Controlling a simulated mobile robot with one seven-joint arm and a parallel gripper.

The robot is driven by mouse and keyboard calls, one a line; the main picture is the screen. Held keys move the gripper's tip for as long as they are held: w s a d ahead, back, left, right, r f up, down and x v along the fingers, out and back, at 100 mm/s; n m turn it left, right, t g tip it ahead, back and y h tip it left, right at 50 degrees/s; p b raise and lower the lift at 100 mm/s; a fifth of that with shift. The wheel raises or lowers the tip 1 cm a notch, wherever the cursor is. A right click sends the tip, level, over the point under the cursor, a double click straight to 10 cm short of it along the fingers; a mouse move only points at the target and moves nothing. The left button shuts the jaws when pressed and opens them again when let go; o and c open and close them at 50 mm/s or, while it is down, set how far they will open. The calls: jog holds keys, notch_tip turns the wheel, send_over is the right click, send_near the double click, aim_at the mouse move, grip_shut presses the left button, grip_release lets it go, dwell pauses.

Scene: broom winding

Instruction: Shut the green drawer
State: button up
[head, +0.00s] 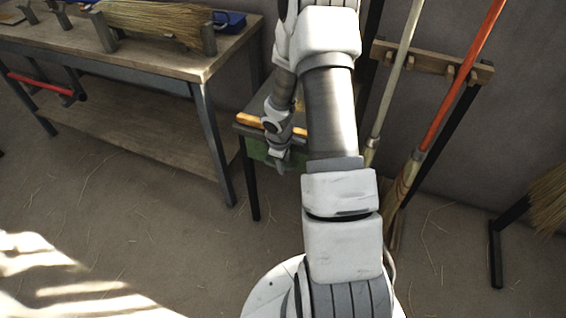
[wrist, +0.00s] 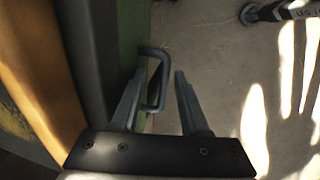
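The green drawer (head: 257,149) is under the top of a small dark-legged table, partly hidden by my arm in the head view. In the wrist view its green front (wrist: 130,35) is a narrow strip with a grey bar handle (wrist: 155,75). My gripper (head: 281,163) is at the drawer front. In the wrist view my gripper (wrist: 156,78) is open, with the handle between its two fingers. I cannot tell whether either finger touches it. How far the drawer stands out is hard to tell.
A workbench (head: 160,58) with a straw bundle (head: 150,22) stands to the left. A wall rack (head: 430,62) holds long handles, one orange (head: 470,60), close to the right of my arm. The floor (head: 130,210) in front is open, with loose straw.

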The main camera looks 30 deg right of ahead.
jog(key=shift+a, duration=0.1)
notch_tip(320, 180, up, 17)
jog(key=s+a+p, duration=0.2)
jog(key=p, duration=0.5)
jog(key=shift+a, duration=0.3)
jog(key=shift+s, duration=0.1)
